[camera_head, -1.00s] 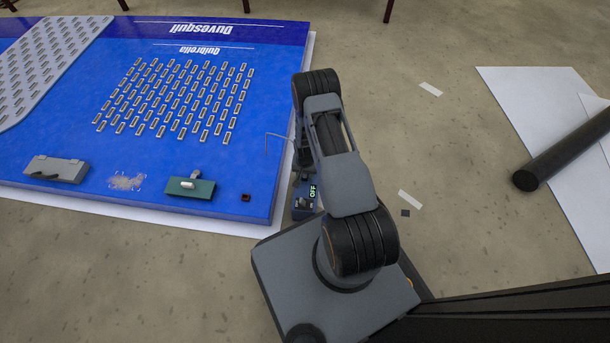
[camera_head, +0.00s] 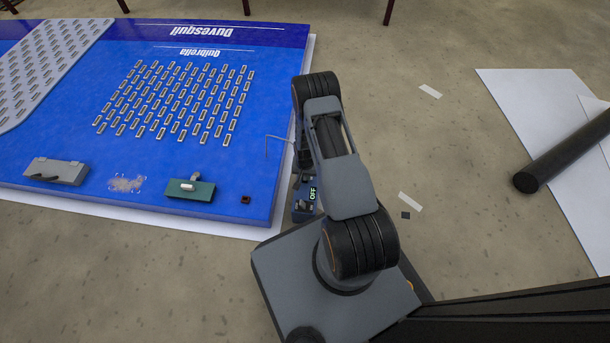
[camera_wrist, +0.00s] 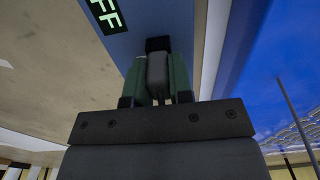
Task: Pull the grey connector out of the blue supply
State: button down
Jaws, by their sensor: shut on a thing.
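The blue supply (camera_head: 304,206) stands on the floor beside the right edge of the blue panel, with an "OFF" display on its top. It also shows in the wrist view (camera_wrist: 150,20), with part of its green "FF" lettering. My gripper (camera_wrist: 156,72) has its two green fingers on either side of the grey connector (camera_wrist: 157,72) and is shut on it. A black part (camera_wrist: 158,44) lies between the connector's far end and the supply. I cannot tell how deep the connector sits. In the head view my arm hides the gripper and connector.
The blue panel (camera_head: 60,130) lies at left on a white sheet, carrying a green block (camera_head: 202,193), a grey box (camera_head: 56,171) and many small modules. A thin bent rod (camera_head: 267,148) stands near its right edge. A dark roll (camera_head: 560,155) lies far right on white sheets.

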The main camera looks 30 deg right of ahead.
jog(key=shift+r, duration=0.3)
jog(key=shift+r+p, duration=0.65)
jog(key=shift+r, duration=0.1)
jog(key=shift+r, duration=0.1)
jog(key=shift+r+p, duration=2.2)
jog(key=shift+r, duration=0.7)
